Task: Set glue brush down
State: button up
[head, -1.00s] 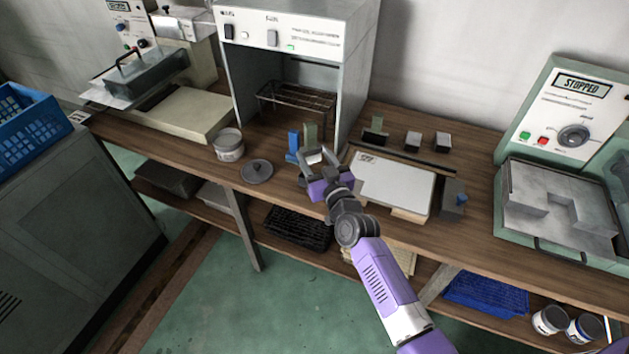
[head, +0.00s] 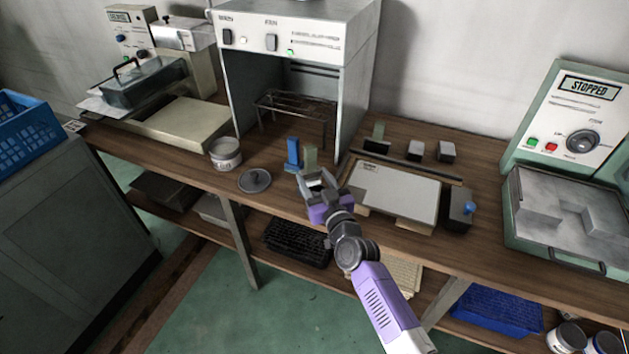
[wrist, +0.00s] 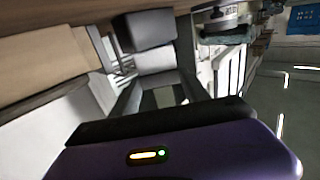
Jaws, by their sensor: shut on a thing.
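My gripper (head: 316,184) is shut on the glue brush, whose grey-green upright block (head: 310,158) rises above the fingers in the head view. In the wrist view, the brush (wrist: 150,29) shows as a dark grey block with a lighter part below it, between the fingers (wrist: 157,88). A blue upright piece (head: 293,153) stands on the bench just left of the brush, close to it; I cannot tell whether they touch. The lower end of the brush is hidden by my gripper.
A white pot (head: 226,156) and its grey lid (head: 254,180) are left of my gripper. An open cabinet (head: 230,90) with a wire rack stands behind.

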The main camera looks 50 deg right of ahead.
jog(key=shift+f+b, duration=0.25)
jog(key=shift+b, duration=0.05)
jog(key=o, duration=1.4)
jog(key=shift+r, duration=0.1)
jog(key=shift+r+p, duration=0.15)
jog(key=shift+p, duration=0.15)
jog(key=s+a+n+y, duration=0.1)
jog(key=s+a+y, duration=0.1)
jog(key=s+a, duration=0.85)
jog(key=s+a+n+y, duration=0.15)
jog(key=s+a, duration=0.55)
jog(key=s, duration=0.7)
jog(key=s+a+r+n+y, duration=0.1)
jog(key=s+a+r+y, duration=0.1)
jog(key=s, duration=0.5)
jog(key=s+a+r+n+g+y, duration=0.1)
jog(key=s+a+r+y, duration=0.1)
jog(key=s+a+r, duration=0.3)
jog(key=shift+s+a+g, duration=0.3)
jog(key=shift+s+a, duration=0.45)
jog(key=shift+s, duration=0.2)
jog(key=shift+n, duration=0.25)
